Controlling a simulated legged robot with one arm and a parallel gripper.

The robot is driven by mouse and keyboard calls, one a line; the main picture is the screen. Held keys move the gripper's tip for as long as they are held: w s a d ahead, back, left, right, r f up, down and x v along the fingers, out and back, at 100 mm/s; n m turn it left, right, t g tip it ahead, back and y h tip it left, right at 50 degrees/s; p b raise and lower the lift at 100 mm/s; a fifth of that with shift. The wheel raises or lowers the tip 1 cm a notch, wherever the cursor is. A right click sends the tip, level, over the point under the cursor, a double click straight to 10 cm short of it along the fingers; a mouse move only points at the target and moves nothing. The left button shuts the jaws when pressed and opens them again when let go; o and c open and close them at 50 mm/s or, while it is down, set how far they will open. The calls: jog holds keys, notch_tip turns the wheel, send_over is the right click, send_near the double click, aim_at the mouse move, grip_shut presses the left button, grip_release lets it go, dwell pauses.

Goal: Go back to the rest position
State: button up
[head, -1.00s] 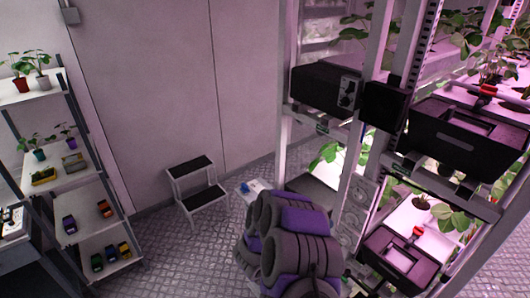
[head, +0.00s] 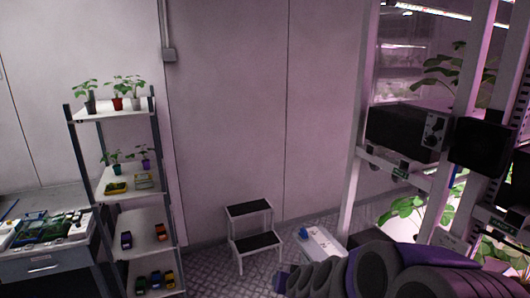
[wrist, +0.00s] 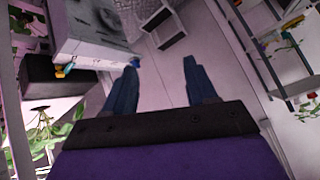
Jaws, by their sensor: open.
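My gripper (wrist: 158,78) shows in the wrist view with its two blue-grey fingers spread well apart. Nothing is between the fingers, only floor and wall behind them.
A step stool (head: 250,208) stands by the wall, with a white box (head: 322,243) to its right. A shelf (head: 150,215) with potted plants and small coloured items stands at left, beside a cluttered workbench (head: 45,268). Open floor lies between shelf and stool.

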jog(key=s+f+n+g+y+b, duration=0.15)
jog(key=s+g+b, duration=0.3)
jog(key=s, duration=1.25)
jog(key=s+d+f+g+h+b, duration=0.1)
jog(key=s+d+g+h+b, duration=0.1)
jog(key=s, duration=0.8)
jog(key=s+d+f+g+h+b, duration=0.1)
jog(key=s+d+g, duration=0.3)
jog(key=s, duration=0.6)
jog(key=shift+s+d+f+h+b, duration=0.35)
jog(key=shift+d+f+b, duration=0.3)
jog(key=shift+d, duration=0.4)
